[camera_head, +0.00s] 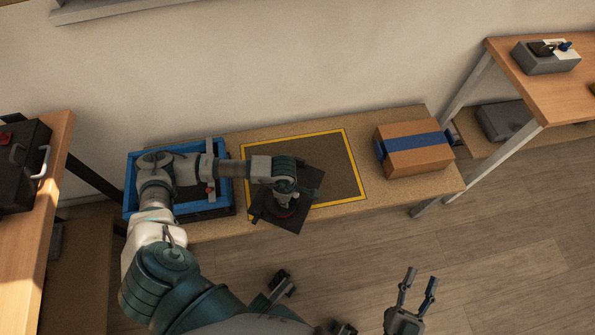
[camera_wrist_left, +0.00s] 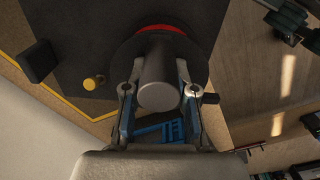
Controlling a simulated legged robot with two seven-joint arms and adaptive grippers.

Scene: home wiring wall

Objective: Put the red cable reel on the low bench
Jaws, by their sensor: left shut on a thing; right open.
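The red cable reel (camera_head: 281,213) is mostly hidden under my left gripper (camera_head: 285,200) in the head view. In the left wrist view the reel (camera_wrist_left: 160,29) shows a dark round flange, a red band and a grey cylindrical handle. My left gripper (camera_wrist_left: 158,70) is shut on that handle from both sides. A dark square plate (camera_head: 312,180) lies under the reel, turned against the yellow-framed dark area (camera_head: 345,165) of the low bench (camera_head: 405,195). The plate's near corner reaches past the bench's front edge; contact with the bench cannot be told. My right gripper (camera_head: 420,278) is open and empty, above the floor.
A blue crate (camera_head: 130,190) stands at the bench's left end, beneath my left arm. A cardboard box (camera_head: 415,158) with a blue band stands at the right end. Wooden tables flank the bench; the right one (camera_head: 560,85) carries a grey box (camera_head: 545,60). Floor in front is clear.

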